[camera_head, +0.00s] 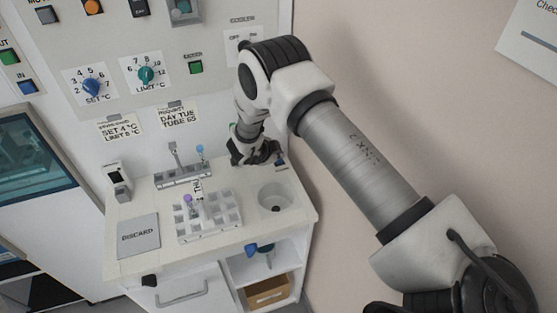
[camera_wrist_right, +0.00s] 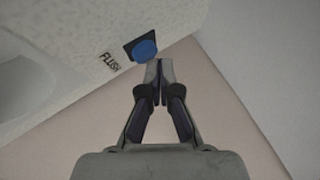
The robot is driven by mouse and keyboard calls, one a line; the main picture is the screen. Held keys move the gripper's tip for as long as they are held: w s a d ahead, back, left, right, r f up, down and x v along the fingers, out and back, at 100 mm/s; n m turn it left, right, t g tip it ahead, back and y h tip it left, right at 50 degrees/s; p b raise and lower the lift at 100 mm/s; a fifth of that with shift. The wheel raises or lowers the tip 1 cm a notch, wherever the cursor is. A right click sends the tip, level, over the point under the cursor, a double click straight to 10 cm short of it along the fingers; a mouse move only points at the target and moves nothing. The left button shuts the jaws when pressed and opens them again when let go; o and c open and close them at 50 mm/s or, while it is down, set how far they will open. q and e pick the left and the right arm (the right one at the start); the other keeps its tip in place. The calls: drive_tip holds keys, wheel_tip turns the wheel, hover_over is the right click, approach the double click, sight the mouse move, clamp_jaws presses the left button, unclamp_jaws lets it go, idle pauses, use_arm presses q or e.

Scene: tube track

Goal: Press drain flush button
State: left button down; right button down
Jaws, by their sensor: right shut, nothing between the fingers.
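The flush button is a round blue button (camera_wrist_right: 145,49) on a dark square base, with the word FLUSH printed beside it in the right wrist view. In the head view the blue button (camera_head: 280,162) is small, at the back right of the white counter, close to my gripper. The round drain basin (camera_head: 274,197) is in the counter in front of it. My right gripper (camera_wrist_right: 160,65) is shut and empty. In the wrist view its fingertips appear just beside the button's lower right edge; whether they touch it is unclear. My left gripper is not in view.
A white tube rack (camera_head: 208,222) with a purple-capped tube stands left of the basin. Behind it is a smaller rack (camera_head: 183,178) with a blue-capped tube. A grey DISCARD pad (camera_head: 138,236) lies at the left. The wall is close behind and right of the counter.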

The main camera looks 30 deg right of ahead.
drive_tip(key=shift+f+b, duration=0.35)
drive_tip(key=shift+f, duration=0.05)
idle(0.5)
idle(0.4)
drive_tip(key=shift+r+p, duration=0.6)
drive_tip(key=shift+r, duration=0.3)
wheel_tip(320, 180, up, 5)
drive_tip(key=p, duration=0.3)
drive_tip(key=shift+p, duration=0.4)
